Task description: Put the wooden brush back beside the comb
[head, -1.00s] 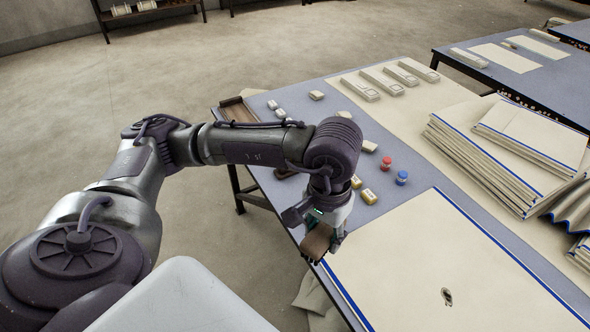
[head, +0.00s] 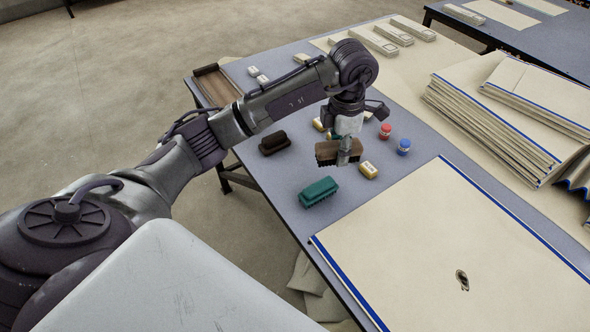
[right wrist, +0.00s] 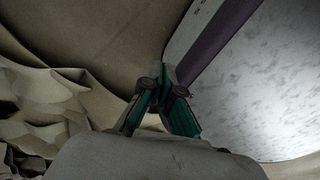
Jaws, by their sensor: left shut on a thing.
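The wooden brush (head: 328,153), with a brown back and dark bristles, is in my left gripper (head: 347,155). The gripper points down and is shut on it, seemingly a little above the blue-grey table. A green brush (head: 319,191) lies on the table nearer the front edge. A dark brown brush-like block (head: 274,143) lies to the left; I cannot tell whether either is the comb. My right gripper (right wrist: 161,88) shows only in the right wrist view, with green-lined fingers converging at the tips; no held thing shows.
A shallow wooden tray (head: 233,71) sits at the far left table corner. Small yellow blocks (head: 369,170), a red jar (head: 385,131) and a blue jar (head: 404,147) stand near the gripper. A blue-edged cream cloth (head: 430,240) covers the front right; folded stacks (head: 480,130) lie behind.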

